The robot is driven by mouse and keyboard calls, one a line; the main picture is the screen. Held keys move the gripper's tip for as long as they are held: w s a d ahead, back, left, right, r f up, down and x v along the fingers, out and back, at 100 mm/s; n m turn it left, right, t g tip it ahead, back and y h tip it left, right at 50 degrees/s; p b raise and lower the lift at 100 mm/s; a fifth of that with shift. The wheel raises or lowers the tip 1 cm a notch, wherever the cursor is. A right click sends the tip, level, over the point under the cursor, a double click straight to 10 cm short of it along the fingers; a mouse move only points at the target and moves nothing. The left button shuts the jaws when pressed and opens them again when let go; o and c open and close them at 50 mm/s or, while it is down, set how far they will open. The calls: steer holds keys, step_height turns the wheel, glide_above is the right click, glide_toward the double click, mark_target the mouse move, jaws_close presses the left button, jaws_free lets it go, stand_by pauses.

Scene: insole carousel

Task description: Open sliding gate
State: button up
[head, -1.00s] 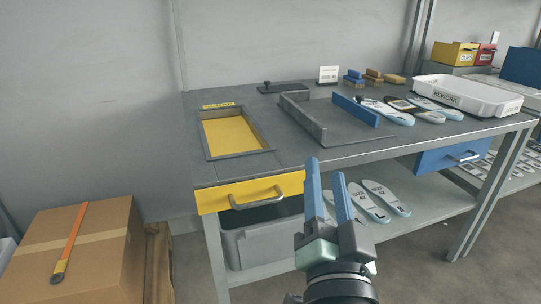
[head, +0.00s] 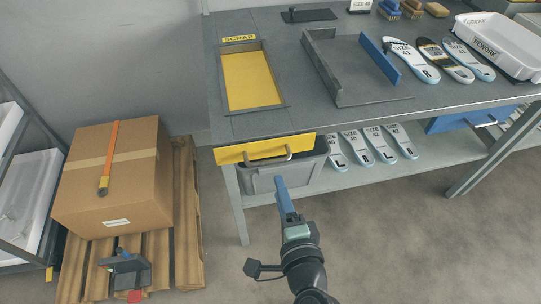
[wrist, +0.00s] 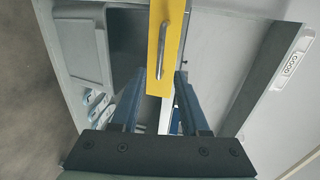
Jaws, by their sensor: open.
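A yellow front panel (head: 240,155) with a grey bar handle (head: 268,158) sits at the table's front edge, below the scrap opening. The opening has a grey rim (head: 221,84) and a yellow floor (head: 250,80); the panel looks pushed in against the edge. My gripper (head: 281,184) is open and empty, with blue fingers seen nearly edge-on just below the handle in the head view. In the wrist view, the fingers (wrist: 160,78) lie either side of the yellow panel (wrist: 172,70) and handle (wrist: 163,45); I cannot tell whether they touch.
A grey bin (head: 265,181) stands under the opening, on the lower shelf with several insoles (head: 370,146). A carton (head: 110,175) on a pallet (head: 188,220) stands at left. A grey fixture with a blue bar (head: 380,60) is on the table. Floor in front is clear.

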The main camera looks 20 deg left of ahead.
mark_target(271, 161)
steer(key=x, duration=1)
steer(key=shift+b, duration=0.4)
jaws_close()
stand_by(0.8)
